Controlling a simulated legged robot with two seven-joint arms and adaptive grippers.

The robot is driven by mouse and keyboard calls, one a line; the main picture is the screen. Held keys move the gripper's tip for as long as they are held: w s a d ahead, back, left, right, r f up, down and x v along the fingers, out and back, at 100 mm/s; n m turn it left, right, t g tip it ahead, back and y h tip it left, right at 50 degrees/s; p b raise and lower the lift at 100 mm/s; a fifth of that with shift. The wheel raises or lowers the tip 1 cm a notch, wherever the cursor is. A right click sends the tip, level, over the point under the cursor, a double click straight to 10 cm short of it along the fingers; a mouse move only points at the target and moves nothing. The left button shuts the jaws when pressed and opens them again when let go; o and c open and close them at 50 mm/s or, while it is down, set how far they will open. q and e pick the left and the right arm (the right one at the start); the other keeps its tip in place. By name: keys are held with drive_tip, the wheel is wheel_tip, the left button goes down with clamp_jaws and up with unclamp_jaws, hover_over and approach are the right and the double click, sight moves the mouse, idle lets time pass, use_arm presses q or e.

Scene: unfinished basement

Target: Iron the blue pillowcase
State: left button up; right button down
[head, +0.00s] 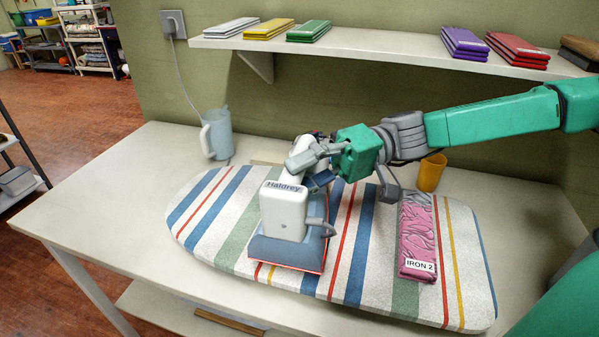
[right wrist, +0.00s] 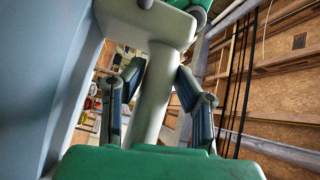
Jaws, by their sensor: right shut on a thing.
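The iron (head: 284,213), with a white body marked "Haldrey" and a blue-grey lower part edged in red, is on the striped ironing board (head: 205,225). Its heel faces me; I cannot tell whether its base touches the board. My right gripper (head: 321,172) is shut on the iron's handle from behind. The right wrist view shows the pale handle (right wrist: 152,95) between the two fingers. I cannot make out a blue pillowcase; anything under the iron is hidden. My left gripper is not in view.
A pink patterned folded cloth (head: 417,225) labelled "IRON 2" lies on the board's right part. A grey-blue jug (head: 217,135) and a yellow cup (head: 431,173) stand behind the board. Folded stacks, including a green one (head: 309,31), lie on the wall shelf (head: 370,46). The board's left end is clear.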

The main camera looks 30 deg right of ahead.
drive_tip(key=shift+s+a+r, duration=0.15)
drive_tip(key=shift+s+a, duration=0.4)
idle(0.5)
idle(0.8)
drive_tip(key=shift+r+p, duration=3.45)
drive_tip(key=shift+r, duration=1.1)
drive_tip(key=shift+f, duration=0.2)
wheel_tip(320, 180, down, 3)
drive_tip(key=b, duration=0.3)
